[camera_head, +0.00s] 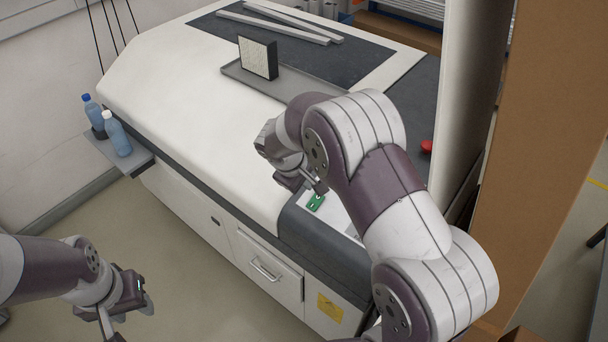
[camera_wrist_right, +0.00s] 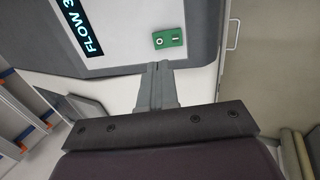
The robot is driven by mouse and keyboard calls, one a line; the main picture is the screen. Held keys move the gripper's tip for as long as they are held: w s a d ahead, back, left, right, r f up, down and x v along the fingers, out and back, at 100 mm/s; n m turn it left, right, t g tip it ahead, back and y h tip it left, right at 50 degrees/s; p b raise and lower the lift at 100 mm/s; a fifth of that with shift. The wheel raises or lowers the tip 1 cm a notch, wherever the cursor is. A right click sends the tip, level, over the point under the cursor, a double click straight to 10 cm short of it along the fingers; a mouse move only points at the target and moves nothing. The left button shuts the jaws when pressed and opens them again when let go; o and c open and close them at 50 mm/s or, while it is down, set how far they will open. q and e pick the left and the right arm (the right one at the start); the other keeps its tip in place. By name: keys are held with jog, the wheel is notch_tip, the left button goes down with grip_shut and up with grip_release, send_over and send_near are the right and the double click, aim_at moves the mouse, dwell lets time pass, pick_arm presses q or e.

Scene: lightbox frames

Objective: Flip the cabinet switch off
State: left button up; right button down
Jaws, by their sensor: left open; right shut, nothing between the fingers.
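The cabinet switch is a small green plate (camera_head: 316,202) on the front corner panel of the white cabinet (camera_head: 190,85). It also shows in the right wrist view (camera_wrist_right: 168,38), with a round white mark and a dark slot. My right gripper (camera_head: 320,190) is shut and empty, its fingertips close beside the green switch. In the right wrist view the shut fingers (camera_wrist_right: 158,68) point at the panel just below the switch, and I cannot tell whether they touch it. My left gripper (camera_head: 128,312) is open and empty, low at the left over the floor.
Two blue bottles (camera_head: 117,137) stand on a side shelf. A grey tray (camera_head: 232,70) with a dark-edged filter block (camera_head: 258,57) lies on the cabinet top. A red button (camera_head: 426,146) is at the right. A display reading "FLOW" (camera_wrist_right: 82,30) is beside the switch.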

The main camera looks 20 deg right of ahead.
aim_at(315, 201)
jog(key=p+x, duration=0.2)
jog(key=x, duration=0.7)
jog(key=shift+f, duration=0.1)
